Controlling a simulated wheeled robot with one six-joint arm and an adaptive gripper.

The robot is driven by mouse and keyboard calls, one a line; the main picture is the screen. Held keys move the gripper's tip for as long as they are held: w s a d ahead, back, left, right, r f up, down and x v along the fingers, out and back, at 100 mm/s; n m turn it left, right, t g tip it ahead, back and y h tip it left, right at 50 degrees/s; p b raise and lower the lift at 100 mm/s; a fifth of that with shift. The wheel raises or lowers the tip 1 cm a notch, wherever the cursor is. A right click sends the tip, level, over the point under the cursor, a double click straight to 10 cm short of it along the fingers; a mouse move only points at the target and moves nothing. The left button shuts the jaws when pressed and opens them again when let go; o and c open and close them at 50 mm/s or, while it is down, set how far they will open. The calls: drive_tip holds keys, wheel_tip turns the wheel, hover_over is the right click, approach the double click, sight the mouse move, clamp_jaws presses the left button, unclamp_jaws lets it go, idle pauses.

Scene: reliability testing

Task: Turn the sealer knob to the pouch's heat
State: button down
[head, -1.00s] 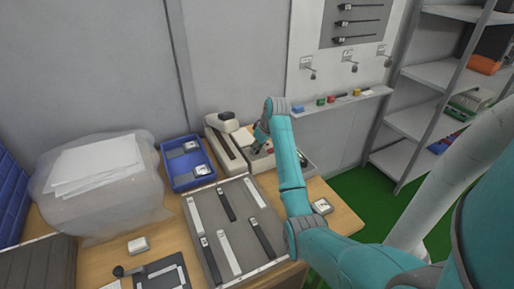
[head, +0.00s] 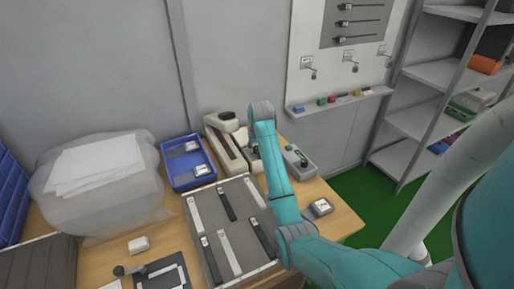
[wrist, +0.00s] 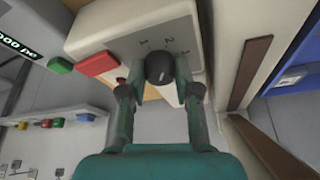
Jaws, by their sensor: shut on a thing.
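The cream sealer (head: 232,148) stands at the back of the bench, with its long arm to the left of my gripper. In the wrist view, its dark round knob (wrist: 159,66) sits on a panel marked 1, 2 and 3. My gripper (wrist: 158,80) has one finger on each side of the knob and is shut on it. I cannot tell clearly which number the knob points to. In the head view, my arm hides the knob and most of the gripper. Which pouch is meant does not show clearly.
A red button (wrist: 98,64) and a green button (wrist: 60,65) lie left of the knob. A blue tray (head: 168,172) with labelled items stands left of the sealer. A grey tray (head: 192,240) of strips lies in front. A shelf rack (head: 418,122) is at right.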

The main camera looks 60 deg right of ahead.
drive_tip(key=shift+m+g, duration=0.3)
drive_tip(key=shift+m, duration=0.4)
drive_tip(key=c, duration=0.8)
unclamp_jaws()
drive_tip(key=v, duration=0.7)
drive_tip(key=shift+a+r, duration=0.2)
